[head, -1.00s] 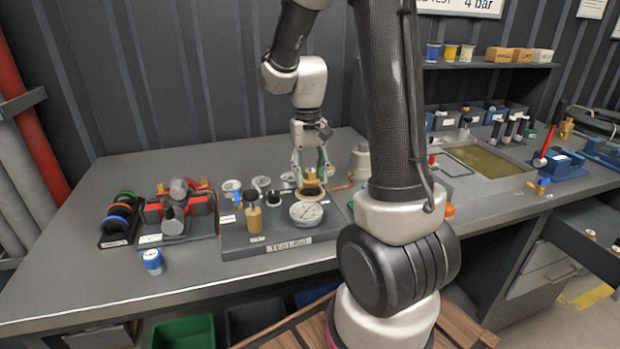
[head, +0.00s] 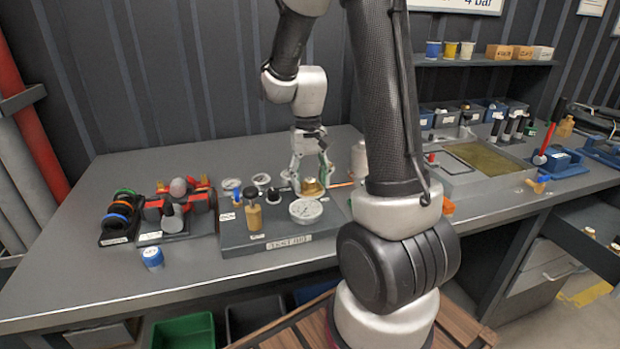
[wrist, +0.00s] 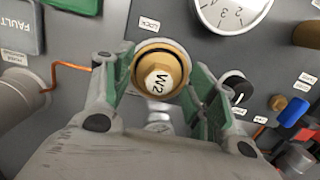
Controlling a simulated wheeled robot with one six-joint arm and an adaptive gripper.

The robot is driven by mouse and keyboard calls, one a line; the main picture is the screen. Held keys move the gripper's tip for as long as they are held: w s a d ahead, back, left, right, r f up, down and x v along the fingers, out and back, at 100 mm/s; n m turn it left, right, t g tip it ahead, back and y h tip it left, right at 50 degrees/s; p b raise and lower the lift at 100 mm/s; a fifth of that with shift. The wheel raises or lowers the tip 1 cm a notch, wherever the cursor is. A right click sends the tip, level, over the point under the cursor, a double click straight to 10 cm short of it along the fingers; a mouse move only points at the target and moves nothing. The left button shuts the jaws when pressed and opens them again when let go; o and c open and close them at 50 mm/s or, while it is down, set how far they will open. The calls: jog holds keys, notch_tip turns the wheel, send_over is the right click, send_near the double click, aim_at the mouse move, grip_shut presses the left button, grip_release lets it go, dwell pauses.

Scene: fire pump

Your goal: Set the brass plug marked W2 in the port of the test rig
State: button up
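The brass plug marked W2 (wrist: 158,78) is at the port of the test rig (head: 280,232), with its hex top facing my wrist camera. A dark ring and a pale rim show around its upper edge in the wrist view; I cannot tell how deep it sits. In the head view the brass plug (head: 312,187) stands low on the rig. My gripper (wrist: 160,80) is around the plug, one green-padded finger on each side, with small gaps to the brass. It is open; the gripper also shows in the head view (head: 311,180).
A gauge (head: 306,210) is close in front of the plug. A tan-handled piece (head: 253,212) and a blue knob (head: 237,194) stand left on the rig. An orange-brown pipe (wrist: 70,66) runs close beside my gripper.

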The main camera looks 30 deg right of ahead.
dwell(0.3)
notch_tip(320, 180, up, 12)
jog(key=w, duration=0.1)
jog(key=s+a+r+n+t, duration=0.1)
jog(key=s+r+t, duration=0.1)
jog(key=s, duration=0.6)
jog(key=s+a+r+n+t, duration=0.2)
jog(key=s+r+t, duration=0.1)
jog(key=s, duration=0.6)
jog(key=shift+s+t, duration=0.25)
jog(key=shift+t, duration=0.15)
